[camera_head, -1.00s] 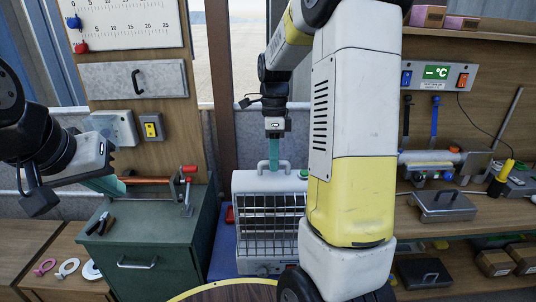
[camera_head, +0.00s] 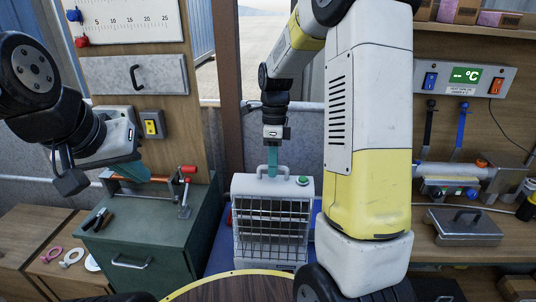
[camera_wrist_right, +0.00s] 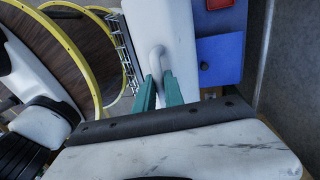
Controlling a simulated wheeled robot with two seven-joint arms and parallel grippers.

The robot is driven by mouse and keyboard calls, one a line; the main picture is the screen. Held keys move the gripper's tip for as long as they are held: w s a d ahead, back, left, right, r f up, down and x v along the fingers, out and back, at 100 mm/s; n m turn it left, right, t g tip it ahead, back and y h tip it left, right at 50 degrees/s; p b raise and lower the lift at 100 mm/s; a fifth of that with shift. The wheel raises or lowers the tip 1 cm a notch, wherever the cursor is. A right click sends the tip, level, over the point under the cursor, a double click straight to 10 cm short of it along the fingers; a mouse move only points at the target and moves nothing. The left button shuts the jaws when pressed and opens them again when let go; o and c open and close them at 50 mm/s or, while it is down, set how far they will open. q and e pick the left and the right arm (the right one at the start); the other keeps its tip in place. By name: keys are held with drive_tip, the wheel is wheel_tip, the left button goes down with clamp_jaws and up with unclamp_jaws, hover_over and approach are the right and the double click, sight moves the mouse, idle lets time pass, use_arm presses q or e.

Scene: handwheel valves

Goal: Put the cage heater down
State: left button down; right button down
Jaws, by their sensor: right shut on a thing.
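The cage heater (camera_head: 270,232) is a white box with a dark wire grille in front, a top handle and a green button. It hangs or stands upright behind the round table; whether its underside touches anything is unclear. My right gripper (camera_head: 272,168) is above it, shut on the handle; the right wrist view shows the teal fingers (camera_wrist_right: 159,92) at the white handle (camera_wrist_right: 156,60). My left gripper (camera_head: 128,174) is at the left, over the green cabinet near a copper-coloured pipe; its finger opening is unclear.
A round wooden table (camera_head: 230,291) with a yellow rim is in front of the heater. A blue surface (camera_head: 219,252) lies behind and left of it. The green cabinet (camera_head: 150,240) stands left, with pliers and a red-handled clamp. A workbench (camera_head: 450,255) with a metal box is right.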

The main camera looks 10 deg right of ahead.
drive_tip(key=c, duration=1.4)
unclamp_jaws()
drive_tip(key=shift+s+a+f, duration=0.1)
drive_tip(key=shift+s+f, duration=0.15)
drive_tip(key=shift+c, duration=0.2)
drive_tip(key=shift+r, duration=0.1)
wheel_tip(320, 180, up, 11)
drive_tip(key=w, duration=0.2)
drive_tip(key=s+r+n+t+y, duration=0.1)
drive_tip(key=s+r+n+t, duration=0.3)
drive_tip(key=s+n, duration=1.5)
drive_tip(key=n+t, duration=0.2)
drive_tip(key=t, duration=0.2)
drive_tip(key=shift+s+n+y, duration=0.2)
drive_tip(key=shift+n+y, duration=0.1)
drive_tip(key=shift+n, duration=0.1)
drive_tip(key=shift+a, duration=0.1)
